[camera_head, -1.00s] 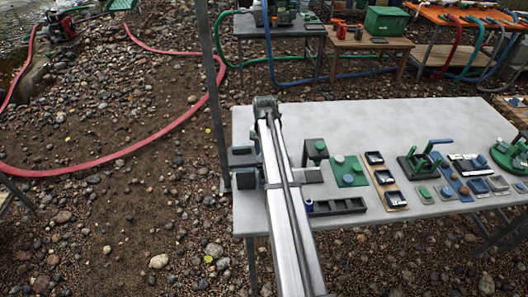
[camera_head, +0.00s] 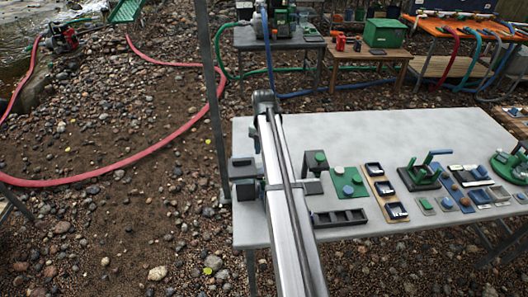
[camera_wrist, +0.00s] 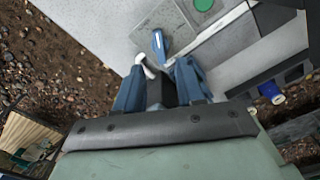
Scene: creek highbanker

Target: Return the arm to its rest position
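My gripper (camera_wrist: 160,88) shows in the wrist view as two blue fingers standing apart over the grey table (camera_wrist: 95,25). I see nothing clearly held between them; the space there is dark. A small white curved piece (camera_wrist: 142,65) and a blue piece (camera_wrist: 159,44) show just beyond the fingertips. In the head view my arm (camera_head: 285,195) runs up from the bottom over the left end of the table (camera_head: 400,125). The gripper itself cannot be made out there.
A post (camera_head: 215,110) rises at the left. The table's back is clear.

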